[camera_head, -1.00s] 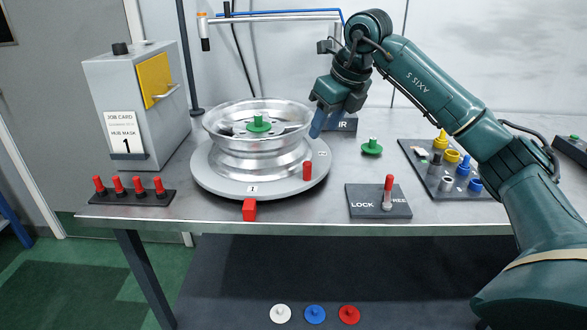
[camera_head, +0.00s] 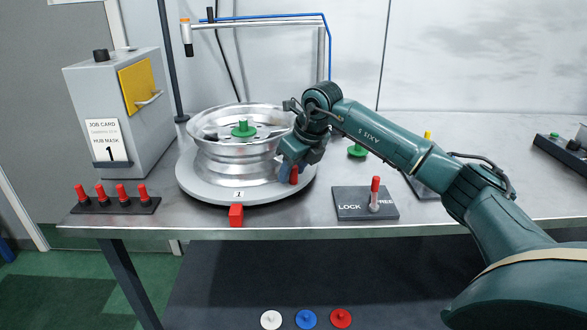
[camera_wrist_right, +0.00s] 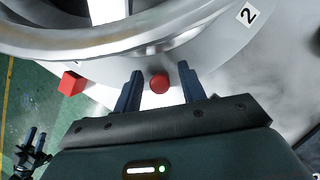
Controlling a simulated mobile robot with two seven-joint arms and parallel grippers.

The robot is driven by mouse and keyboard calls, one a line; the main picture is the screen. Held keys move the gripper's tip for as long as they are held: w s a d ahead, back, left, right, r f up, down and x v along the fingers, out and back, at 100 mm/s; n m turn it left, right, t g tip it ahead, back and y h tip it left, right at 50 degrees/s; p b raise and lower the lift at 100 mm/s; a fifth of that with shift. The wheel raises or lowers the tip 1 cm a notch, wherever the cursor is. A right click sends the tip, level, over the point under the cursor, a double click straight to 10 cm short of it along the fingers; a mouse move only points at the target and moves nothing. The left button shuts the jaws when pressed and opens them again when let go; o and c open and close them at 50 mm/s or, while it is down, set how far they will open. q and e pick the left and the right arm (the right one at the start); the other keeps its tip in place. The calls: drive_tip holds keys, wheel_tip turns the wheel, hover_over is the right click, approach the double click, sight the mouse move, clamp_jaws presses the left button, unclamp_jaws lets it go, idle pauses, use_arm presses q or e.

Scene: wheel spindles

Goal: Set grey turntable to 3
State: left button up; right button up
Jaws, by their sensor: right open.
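The grey turntable (camera_head: 205,190) lies on the table with a silver wheel (camera_head: 215,165) on it. Its "1" label (camera_head: 239,195) faces the front, just above the red block (camera_head: 236,215) at the table edge. A "2" label (camera_wrist_right: 248,15) shows in the right wrist view. A red upright peg (camera_head: 294,175) stands on the turntable's right rim. My right gripper (camera_head: 286,172) is open at this peg; in the wrist view the peg (camera_wrist_right: 159,83) sits between the fingers, with gaps either side. Small dark fingers (camera_wrist_right: 36,138), probably my left gripper's, show low down there, their opening unclear.
A LOCK/FREE plate (camera_head: 350,208) with a red-topped lever (camera_head: 375,193) stands right of the turntable. A job card (camera_head: 104,142) reading "HUB MASK 1" is on the grey box at left. A rack of red pegs (camera_head: 115,207) lies before it. A green cap (camera_head: 243,129) sits on the wheel hub.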

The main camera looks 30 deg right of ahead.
drive_tip(key=shift+c, duration=0.2)
clamp_jaws()
idle(0.3)
